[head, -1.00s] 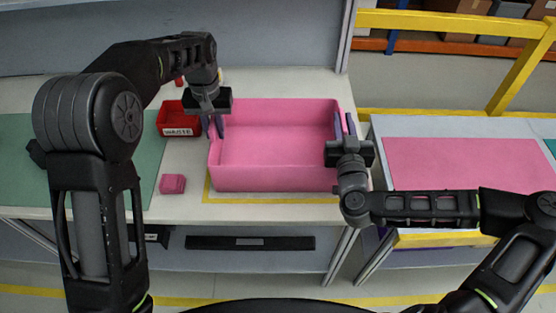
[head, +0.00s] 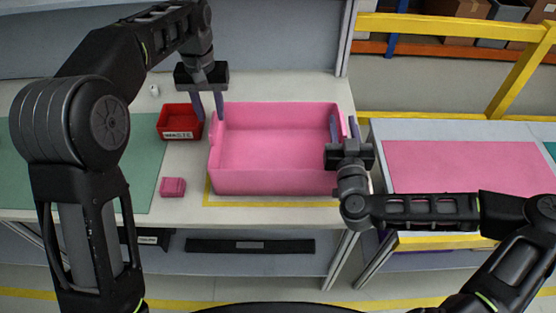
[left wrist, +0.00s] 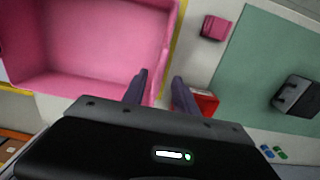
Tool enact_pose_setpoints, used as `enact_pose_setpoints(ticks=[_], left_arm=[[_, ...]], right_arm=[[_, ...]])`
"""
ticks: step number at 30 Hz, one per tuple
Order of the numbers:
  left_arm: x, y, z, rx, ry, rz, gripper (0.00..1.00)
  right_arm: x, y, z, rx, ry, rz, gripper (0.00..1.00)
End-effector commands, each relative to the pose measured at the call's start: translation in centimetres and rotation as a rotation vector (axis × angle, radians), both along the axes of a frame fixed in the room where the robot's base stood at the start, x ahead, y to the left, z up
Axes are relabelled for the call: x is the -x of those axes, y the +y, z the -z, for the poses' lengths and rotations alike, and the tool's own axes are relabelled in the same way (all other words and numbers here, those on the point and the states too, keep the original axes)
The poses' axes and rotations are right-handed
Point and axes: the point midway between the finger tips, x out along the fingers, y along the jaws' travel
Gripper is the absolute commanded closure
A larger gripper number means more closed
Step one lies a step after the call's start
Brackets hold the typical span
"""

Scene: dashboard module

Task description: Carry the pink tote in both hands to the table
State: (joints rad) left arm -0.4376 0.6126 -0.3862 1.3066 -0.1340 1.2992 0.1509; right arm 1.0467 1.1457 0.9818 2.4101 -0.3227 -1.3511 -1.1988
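The pink tote (head: 275,182) sits upright and empty on the white bench at centre, over a yellow-outlined area. It also shows in the left wrist view (left wrist: 95,80). My left gripper (head: 208,118) is open and empty, above the tote's left wall near its back corner. In the left wrist view its fingers (left wrist: 158,84) are spread near the wall's rim. My right gripper (head: 343,122) is at the tote's right wall, with one finger inside and one outside. Its fingers are apart; contact with the wall cannot be told.
A red waste bin (head: 181,134) stands just left of the tote, near my left gripper. A small pink block (head: 172,187) lies in front of it. A green mat (head: 150,165) is at left. A second table with a flat pink area (head: 465,165) stands at right, across a gap.

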Motion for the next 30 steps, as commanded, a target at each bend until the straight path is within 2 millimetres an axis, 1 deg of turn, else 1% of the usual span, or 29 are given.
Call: enact_pose_setpoints(ticks=[1, 3, 6, 9, 19, 22, 26, 30], left_arm=[[-0.1, 0.0, -1.0, 0.001, -0.004, 0.000, 0.65], [-0.1, -0.1, -2.1, 0.001, -0.003, 0.001, 0.65], [0.0, 0.0, -3.3, 0.000, -0.001, 0.000, 0.65], [0.0, 0.0, -3.8, -0.001, 0.001, 0.000, 0.65], [0.0, 0.0, -3.9, -0.001, 0.001, 0.000, 0.65], [0.0, 0.0, -3.9, -0.001, 0.001, 0.000, 0.65], [0.0, 0.0, -3.9, -0.001, 0.001, 0.000, 0.65], [0.0, 0.0, -3.9, -0.001, 0.001, 0.000, 0.65]], right_arm=[[0.0, 0.0, 0.0, 0.000, 0.000, 0.000, 0.66], [0.0, 0.0, 0.0, 0.000, 0.000, 0.000, 0.66], [0.0, 0.0, 0.0, 0.000, 0.000, 0.000, 0.66], [0.0, 0.0, 0.0, 0.000, 0.000, 0.000, 0.66], [0.0, 0.0, 0.0, 0.000, 0.000, 0.000, 0.66], [0.0, 0.0, -0.3, 0.001, -0.001, 0.000, 0.66], [-0.1, 0.0, -1.5, 0.002, -0.004, 0.000, 0.66], [0.0, 0.0, -3.7, 0.005, -0.004, -0.001, 0.66]])
